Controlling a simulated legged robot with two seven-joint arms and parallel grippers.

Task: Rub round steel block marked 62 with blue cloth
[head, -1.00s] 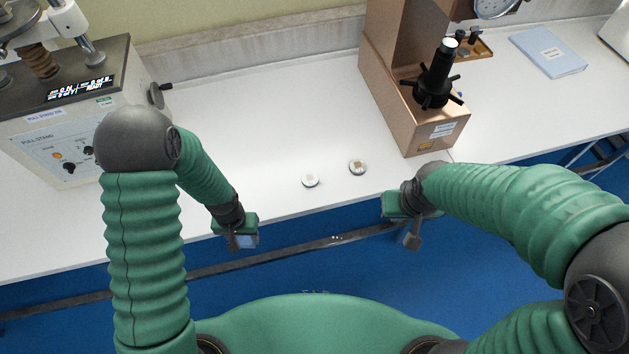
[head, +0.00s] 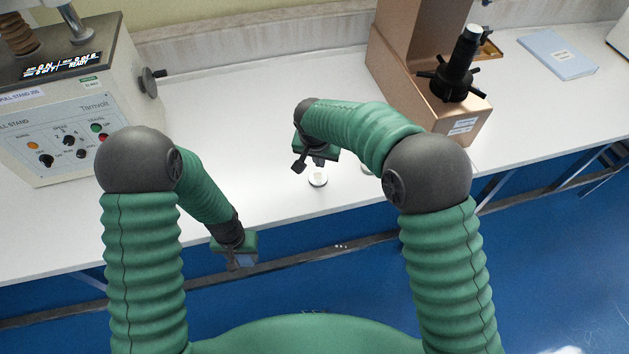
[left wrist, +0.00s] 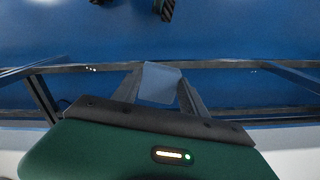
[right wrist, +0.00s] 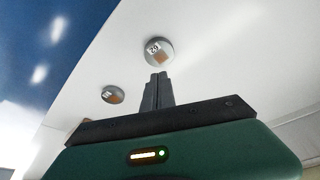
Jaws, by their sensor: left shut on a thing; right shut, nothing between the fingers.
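My left gripper (head: 243,264) is shut on a folded pale blue cloth (left wrist: 161,84) and holds it in front of the bench edge, over the floor. My right gripper (head: 317,164) is shut and empty, above the bench close to the left round steel block (head: 318,179). In the right wrist view, a round block with a label that seems to read 62 upside down (right wrist: 158,52) lies just beyond the fingertips (right wrist: 158,76). The other round block (right wrist: 113,94) lies to its left and its mark is too small to read. In the head view my right arm partly hides that block (head: 367,169).
A grey pull stand (head: 65,120) stands on the left of the white bench (head: 240,110). A copper-coloured tester (head: 420,95) with a black handwheel stands behind my right arm. A blue folder (head: 557,54) lies at the back right. The bench between the machines is mostly clear.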

